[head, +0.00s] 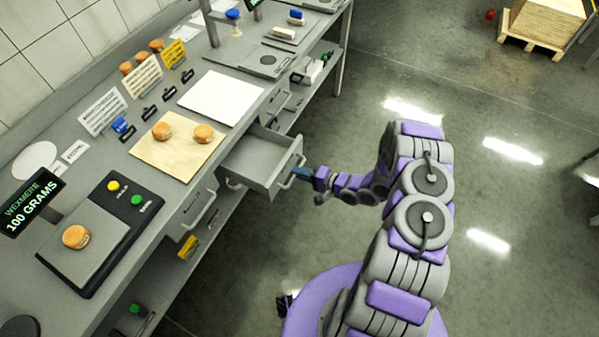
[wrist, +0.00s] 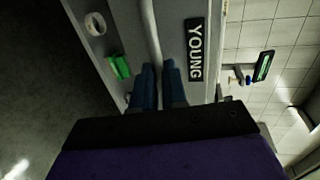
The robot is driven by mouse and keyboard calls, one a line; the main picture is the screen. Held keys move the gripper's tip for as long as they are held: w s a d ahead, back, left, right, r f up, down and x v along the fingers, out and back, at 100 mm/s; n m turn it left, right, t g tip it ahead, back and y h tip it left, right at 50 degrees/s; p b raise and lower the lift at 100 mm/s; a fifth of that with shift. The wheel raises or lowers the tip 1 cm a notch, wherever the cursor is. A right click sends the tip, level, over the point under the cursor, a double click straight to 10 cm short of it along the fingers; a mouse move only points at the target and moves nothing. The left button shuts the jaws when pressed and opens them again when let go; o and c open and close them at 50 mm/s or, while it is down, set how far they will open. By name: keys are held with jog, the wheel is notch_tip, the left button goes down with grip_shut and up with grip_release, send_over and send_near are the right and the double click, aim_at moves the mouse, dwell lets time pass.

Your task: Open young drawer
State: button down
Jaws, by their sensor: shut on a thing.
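The young drawer (head: 262,160) stands pulled out from the counter in the head view, and its inside looks empty. Its label YOUNG (wrist: 195,50) shows in the wrist view, on the grey drawer front. My gripper (head: 300,172) is at the drawer's front, shut on the drawer handle (head: 289,178). In the wrist view the two blue fingers (wrist: 160,82) sit either side of the handle bar (wrist: 149,35). The part of the bar between the fingertips is partly hidden by them.
Two cheese wheels (head: 183,131) lie on a wooden board (head: 150,152) above the drawer. Another closed drawer (head: 190,212) is nearer. A scale (head: 95,240) holds one cheese wheel (head: 76,237). A lower shelf (head: 210,232) runs under the counter.

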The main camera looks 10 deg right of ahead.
jog(key=c, duration=1.4)
grip_release()
jog(key=shift+w+f, duration=0.1)
jog(key=shift+f, duration=0.1)
jog(key=shift+o, duration=1.2)
jog(key=shift+r, duration=0.1)
jog(key=p+v, duration=0.1)
jog(key=v, duration=1.6)
jog(key=shift+d+p, duration=0.3)
